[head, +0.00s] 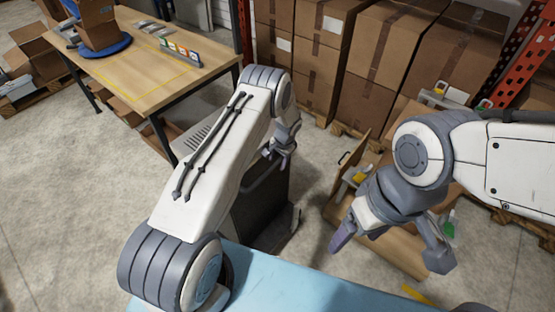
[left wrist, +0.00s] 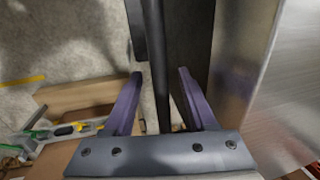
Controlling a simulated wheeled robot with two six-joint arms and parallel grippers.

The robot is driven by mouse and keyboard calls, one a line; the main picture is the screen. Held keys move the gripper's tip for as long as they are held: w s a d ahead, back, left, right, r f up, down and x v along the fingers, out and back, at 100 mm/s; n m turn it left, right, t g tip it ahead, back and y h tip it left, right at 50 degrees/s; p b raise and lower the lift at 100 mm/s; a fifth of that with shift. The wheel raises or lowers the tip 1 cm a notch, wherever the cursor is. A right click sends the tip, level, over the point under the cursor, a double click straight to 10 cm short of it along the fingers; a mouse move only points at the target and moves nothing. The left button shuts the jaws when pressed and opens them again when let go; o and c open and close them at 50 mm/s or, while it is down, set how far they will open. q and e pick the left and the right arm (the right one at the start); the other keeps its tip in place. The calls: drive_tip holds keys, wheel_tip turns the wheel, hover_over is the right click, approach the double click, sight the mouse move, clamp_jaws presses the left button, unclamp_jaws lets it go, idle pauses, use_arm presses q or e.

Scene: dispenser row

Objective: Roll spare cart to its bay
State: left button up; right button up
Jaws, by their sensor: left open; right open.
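The spare cart (head: 262,217) is a dark grey, box-like unit standing on the floor, partly hidden behind my left arm. Its thin dark handle bar (left wrist: 157,50) runs between the two purple fingers of my left gripper (left wrist: 160,74) in the left wrist view. The left gripper is open, with a finger on each side of the bar and gaps visible. In the head view the left gripper (head: 281,152) is at the cart's top, mostly covered by its own wrist. My right gripper (head: 390,248) is open and empty, right of the cart. I cannot make out a marked bay.
A wooden workbench (head: 150,82) with a blue turntable (head: 104,48) stands at the back left. Stacked cartons (head: 385,45) on pallets and a red rack upright (head: 525,50) line the back right. Left floor is clear.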

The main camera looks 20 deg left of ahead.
use_arm(q)
clamp_jaws()
idle(1.5)
